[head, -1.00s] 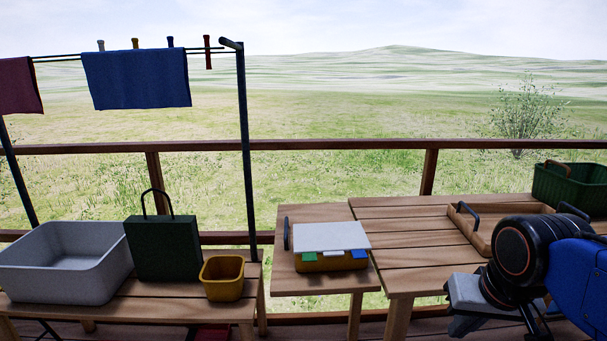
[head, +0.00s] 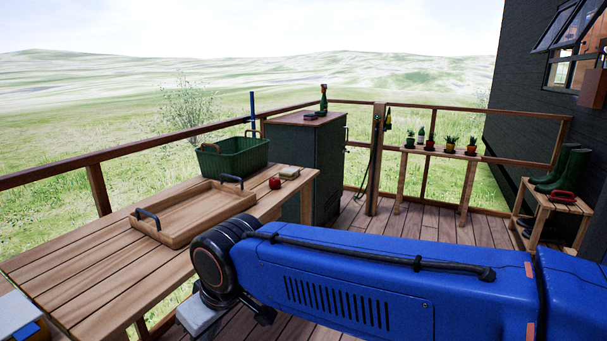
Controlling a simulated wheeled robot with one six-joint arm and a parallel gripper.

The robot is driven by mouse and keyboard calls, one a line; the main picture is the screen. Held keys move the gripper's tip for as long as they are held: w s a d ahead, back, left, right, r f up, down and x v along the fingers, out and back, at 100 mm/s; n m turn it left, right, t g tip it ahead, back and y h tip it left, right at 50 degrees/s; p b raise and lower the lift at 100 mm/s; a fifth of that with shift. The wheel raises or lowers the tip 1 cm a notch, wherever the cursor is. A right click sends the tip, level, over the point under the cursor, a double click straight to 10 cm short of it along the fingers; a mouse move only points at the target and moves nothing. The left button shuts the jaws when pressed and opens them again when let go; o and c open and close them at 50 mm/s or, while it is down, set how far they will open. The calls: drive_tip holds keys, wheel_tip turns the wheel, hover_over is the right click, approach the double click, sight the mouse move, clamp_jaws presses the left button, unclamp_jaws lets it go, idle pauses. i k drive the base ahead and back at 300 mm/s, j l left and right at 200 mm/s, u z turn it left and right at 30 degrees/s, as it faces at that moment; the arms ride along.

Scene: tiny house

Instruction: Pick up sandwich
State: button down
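A small pale tan item with a reddish layer (head: 289,173), which looks like the sandwich, lies at the far right end of the wooden table (head: 110,245). It is too small to tell for certain. A red apple-like fruit (head: 275,183) lies just in front of it, to its left. My blue arm crosses the lower right of the head view. My gripper (head: 205,318) shows only in part, below the arm's black wrist joint, nearer to me than the table. Its fingertips are hidden, so I cannot tell whether it is open.
A wooden tray (head: 185,212) with dark handles lies on the table. A green basket (head: 232,158) stands behind it. A dark cabinet (head: 310,165) stands beyond the table end. Potted plants (head: 450,145) line a shelf, and green boots (head: 565,172) stand on a rack. Deck floor between is open.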

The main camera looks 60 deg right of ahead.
sight(290, 173)
drive_tip(key=z, duration=1.45)
